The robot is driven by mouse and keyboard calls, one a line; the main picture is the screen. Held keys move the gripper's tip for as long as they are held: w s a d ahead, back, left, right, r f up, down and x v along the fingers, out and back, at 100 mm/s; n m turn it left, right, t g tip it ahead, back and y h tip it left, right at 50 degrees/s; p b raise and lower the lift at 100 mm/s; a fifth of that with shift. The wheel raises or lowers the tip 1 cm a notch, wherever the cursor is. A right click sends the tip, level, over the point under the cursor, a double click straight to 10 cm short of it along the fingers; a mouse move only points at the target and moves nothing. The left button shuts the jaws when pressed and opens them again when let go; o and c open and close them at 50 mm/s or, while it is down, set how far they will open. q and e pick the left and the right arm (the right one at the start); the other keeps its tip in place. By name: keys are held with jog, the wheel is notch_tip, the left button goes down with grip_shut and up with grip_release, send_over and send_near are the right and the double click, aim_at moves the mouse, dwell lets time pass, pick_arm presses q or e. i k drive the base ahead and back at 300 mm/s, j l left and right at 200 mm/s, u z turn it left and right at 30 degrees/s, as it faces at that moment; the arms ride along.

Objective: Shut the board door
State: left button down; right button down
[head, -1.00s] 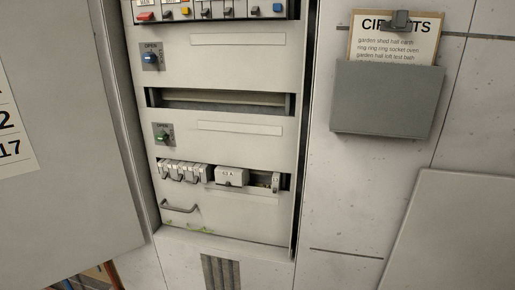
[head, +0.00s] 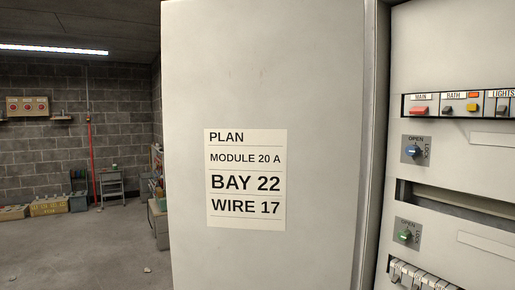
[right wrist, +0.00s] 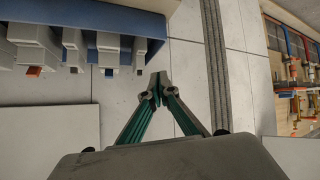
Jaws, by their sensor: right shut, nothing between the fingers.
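The board door (head: 265,90) stands open in the head view, a large pale grey panel to the left of the board (head: 452,60). A plan label (head: 246,178) on its face reads module 20 A, bay 22, wire 17. The board's front is uncovered, with rows of switches, a blue knob (head: 413,151) and a green knob (head: 405,235). My right gripper (right wrist: 157,88) shows in the right wrist view with its fingertips together and nothing between them. It appears in front of a pale panelled wall, and the door cannot be made out there. My left gripper is not in view.
In the right wrist view, a blue holder (right wrist: 118,55) with grey modules is at upper left, and a rack with coloured parts (right wrist: 296,75) is at right. Behind the door, the room has open floor (head: 95,245), crates (head: 48,206) and a brick wall.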

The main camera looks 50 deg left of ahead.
aim_at(262, 104)
jog(key=i+j, duration=0.1)
jog(key=j, duration=1.15)
jog(key=i+j, duration=0.15)
jog(key=j, duration=1.05)
jog(key=i+j+z, duration=0.1)
jog(key=j, duration=1.15)
jog(key=i+j, duration=0.1)
jog(key=j, duration=1.1)
jog(key=j+z, duration=0.15)
jog(key=z, duration=1.6)
